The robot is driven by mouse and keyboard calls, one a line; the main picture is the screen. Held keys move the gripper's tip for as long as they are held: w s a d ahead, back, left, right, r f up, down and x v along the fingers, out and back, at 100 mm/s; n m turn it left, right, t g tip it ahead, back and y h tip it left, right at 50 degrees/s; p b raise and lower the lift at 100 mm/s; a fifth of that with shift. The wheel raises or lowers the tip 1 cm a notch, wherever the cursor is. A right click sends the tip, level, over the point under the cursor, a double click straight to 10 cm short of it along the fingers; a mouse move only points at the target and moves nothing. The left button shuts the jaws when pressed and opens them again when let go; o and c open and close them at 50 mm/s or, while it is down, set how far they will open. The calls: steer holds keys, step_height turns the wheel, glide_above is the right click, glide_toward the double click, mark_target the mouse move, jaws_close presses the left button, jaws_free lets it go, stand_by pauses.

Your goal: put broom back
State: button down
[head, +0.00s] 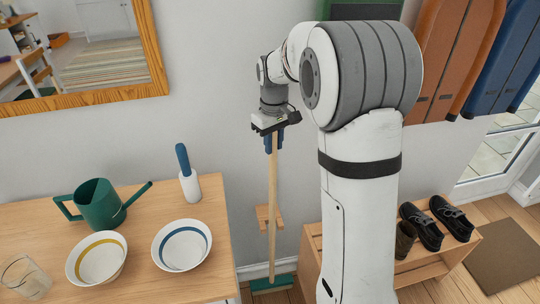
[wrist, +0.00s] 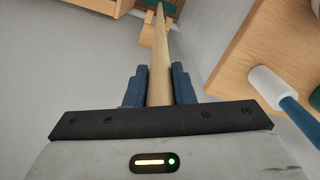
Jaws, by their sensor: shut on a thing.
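The broom (head: 273,210) hangs near upright in front of the wall, with a long wooden handle and a green head (head: 271,284) low down by the floor. My gripper (head: 273,143) is shut on the upper end of the handle, with its blue fingers on either side of it. In the wrist view my gripper (wrist: 160,88) has the handle (wrist: 160,60) between its fingers, and the green head shows at the top edge. A small wooden bracket (head: 264,217) is at the wall beside the handle's middle; I cannot tell whether they touch.
A wooden table (head: 150,205) at left holds a green watering can (head: 100,205), two bowls, a glass and a blue-handled white object (head: 189,178). A shoe rack (head: 420,272) with dark shoes stands at right.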

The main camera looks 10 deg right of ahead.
mark_target(272, 158)
steer(key=shift+w+f+p, duration=0.2)
steer(key=shift+w+f, duration=0.1)
steer(key=shift+f, duration=0.85)
steer(key=shift+w+f+p, duration=0.15)
steer(key=shift+w+f, duration=0.2)
steer(key=shift+f, duration=0.8)
steer(key=shift+w+f+p, duration=0.2)
steer(key=shift+w+f, duration=0.1)
steer(key=shift+f, duration=0.85)
steer(key=shift+f, duration=0.2)
steer(key=c, duration=1.2)
jaws_free()
steer(key=shift+c, duration=0.2)
